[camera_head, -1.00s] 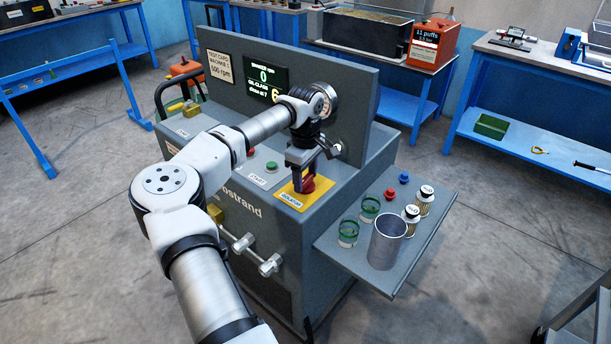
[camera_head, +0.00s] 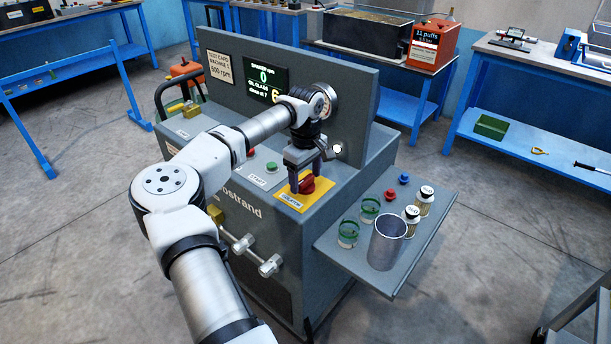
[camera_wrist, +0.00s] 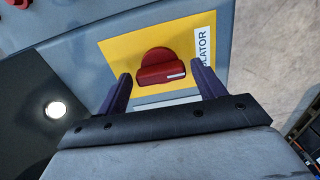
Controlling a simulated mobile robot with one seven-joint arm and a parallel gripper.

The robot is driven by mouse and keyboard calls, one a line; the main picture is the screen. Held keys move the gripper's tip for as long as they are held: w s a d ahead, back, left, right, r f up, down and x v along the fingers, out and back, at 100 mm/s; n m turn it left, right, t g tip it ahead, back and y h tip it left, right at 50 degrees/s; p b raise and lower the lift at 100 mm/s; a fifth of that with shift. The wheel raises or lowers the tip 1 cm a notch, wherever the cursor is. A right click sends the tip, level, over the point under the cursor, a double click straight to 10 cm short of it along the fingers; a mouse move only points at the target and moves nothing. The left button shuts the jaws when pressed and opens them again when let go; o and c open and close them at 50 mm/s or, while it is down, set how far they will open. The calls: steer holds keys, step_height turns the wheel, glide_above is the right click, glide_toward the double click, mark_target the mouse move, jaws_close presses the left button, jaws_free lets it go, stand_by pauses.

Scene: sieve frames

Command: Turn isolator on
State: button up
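The isolator is a red rotary knob (camera_head: 307,184) on a yellow plate (camera_head: 291,201) on top of the grey machine. In the wrist view the knob (camera_wrist: 160,68) shows a raised grip bar with a white mark at its right end. The yellow plate (camera_wrist: 120,48) carries the lettering "ISOLATOR", partly hidden. My gripper (camera_head: 305,176) is over the plate, pointing down. In the wrist view my gripper (camera_wrist: 162,88) is open, with one dark finger on each side of the knob. Gaps show between the fingers and the knob, so it is not gripped.
A green START button (camera_head: 271,167) is left of the plate. The machine's display (camera_head: 266,80) reads 0 rpm. A side shelf (camera_head: 350,258) holds a metal cup (camera_head: 387,243), green-rimmed jars, labelled canisters and small red and blue pieces. An upright panel (camera_head: 350,105) stands behind my gripper.

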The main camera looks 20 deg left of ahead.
mark_target(306, 178)
steer(key=shift+o, duration=0.6)
step_height(306, 178, up, 14)
steer(key=b, duration=0.2)
steer(key=shift+f, duration=0.15)
